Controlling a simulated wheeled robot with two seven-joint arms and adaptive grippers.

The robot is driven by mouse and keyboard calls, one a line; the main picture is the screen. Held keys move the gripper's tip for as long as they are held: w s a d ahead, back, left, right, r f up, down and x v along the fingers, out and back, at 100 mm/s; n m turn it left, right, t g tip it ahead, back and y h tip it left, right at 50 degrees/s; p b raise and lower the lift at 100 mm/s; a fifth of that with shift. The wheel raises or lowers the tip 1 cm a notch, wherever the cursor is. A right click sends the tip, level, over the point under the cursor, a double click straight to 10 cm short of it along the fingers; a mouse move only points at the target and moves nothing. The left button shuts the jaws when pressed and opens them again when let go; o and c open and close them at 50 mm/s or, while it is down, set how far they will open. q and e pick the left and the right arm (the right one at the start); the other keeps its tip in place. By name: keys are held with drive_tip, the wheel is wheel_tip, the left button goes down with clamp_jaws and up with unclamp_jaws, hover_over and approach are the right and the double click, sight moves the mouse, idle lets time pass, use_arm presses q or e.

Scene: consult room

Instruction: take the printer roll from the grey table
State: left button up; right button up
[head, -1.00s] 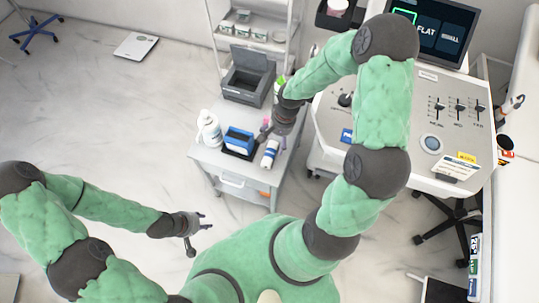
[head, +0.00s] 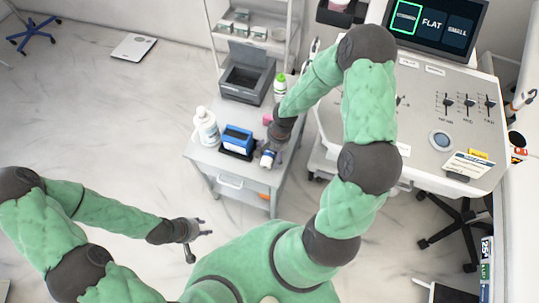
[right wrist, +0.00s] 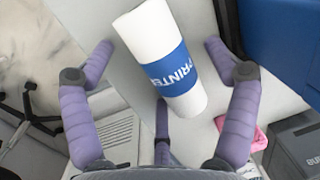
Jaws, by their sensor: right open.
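The printer roll (right wrist: 160,52) is a white cylinder with a blue band lettered "PRINTER". In the right wrist view it lies between the spread purple fingers of my right gripper (right wrist: 160,95), which is open. In the head view the roll (head: 268,158) is on the grey table (head: 202,160) near its front edge, partly covered by my right gripper (head: 274,145) just above it. I cannot tell whether any finger touches it. My left gripper (head: 197,234) hangs empty over the floor in front of the table, its fingers apart.
Beside the roll stands a blue box (head: 238,139); a white bottle (head: 207,126) is to its left. A dark grey open container (head: 247,80) and a green-capped bottle (head: 280,85) are behind. A pink item (right wrist: 254,134) lies close by. The console (head: 455,120) stands to the right.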

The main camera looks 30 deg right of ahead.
drive_tip(key=shift+r, duration=0.1)
drive_tip(key=c, duration=1.4)
